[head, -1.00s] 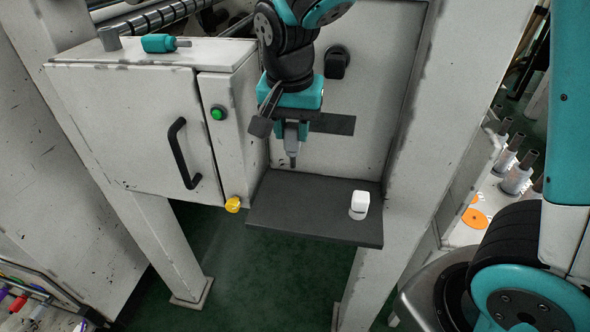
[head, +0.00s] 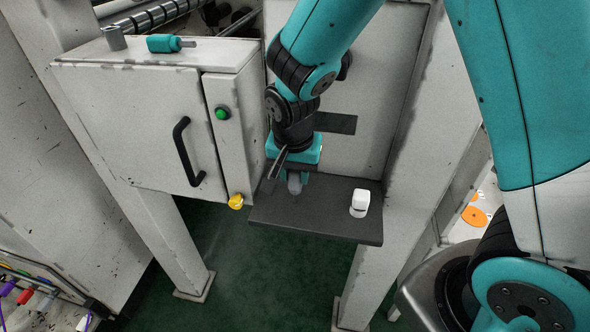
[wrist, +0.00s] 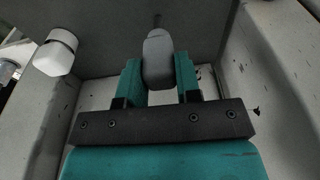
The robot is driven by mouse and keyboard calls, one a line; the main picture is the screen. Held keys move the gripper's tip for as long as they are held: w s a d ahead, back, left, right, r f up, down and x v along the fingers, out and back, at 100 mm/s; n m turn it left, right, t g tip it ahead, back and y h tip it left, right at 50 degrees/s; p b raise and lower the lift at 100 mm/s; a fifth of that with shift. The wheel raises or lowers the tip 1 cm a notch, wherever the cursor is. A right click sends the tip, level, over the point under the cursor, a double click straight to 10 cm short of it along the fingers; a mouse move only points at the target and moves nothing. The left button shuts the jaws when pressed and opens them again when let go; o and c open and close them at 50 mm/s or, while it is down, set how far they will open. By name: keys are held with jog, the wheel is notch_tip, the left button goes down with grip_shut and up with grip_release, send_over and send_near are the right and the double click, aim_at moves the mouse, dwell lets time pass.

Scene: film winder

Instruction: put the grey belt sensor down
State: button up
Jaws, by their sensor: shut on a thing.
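The grey belt sensor (wrist: 157,58) is held between the two teal fingers of my gripper (wrist: 158,76) in the wrist view. Its thin dark tip points away from the gripper. In the head view my gripper (head: 293,174) is over the left part of the dark shelf (head: 310,222), and the sensor (head: 294,184) shows below it, pointing down. I cannot tell whether its tip touches the shelf.
A small white block (head: 360,203) stands on the shelf's right part. A yellow knob (head: 236,201) is on the cabinet near the shelf's left edge. The cabinet (head: 140,130) stands close on the left. The shelf between sensor and block is clear.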

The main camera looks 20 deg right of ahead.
jog(key=o, duration=1)
jog(key=shift+f, duration=0.1)
notch_tip(320, 180, up, 12)
jog(key=s+a+b, duration=0.1)
jog(key=s+a+r+n+y, duration=0.1)
jog(key=s+n, duration=0.3)
jog(key=s, duration=0.2)
jog(key=s+a+r+n+g+y, duration=0.1)
jog(key=s+n+y, duration=0.1)
jog(key=s+n, duration=0.3)
jog(key=s+a+r+n+y, duration=0.1)
jog(key=s+a+n+y, duration=0.1)
jog(key=s+n, duration=0.3)
jog(key=shift+s, duration=1)
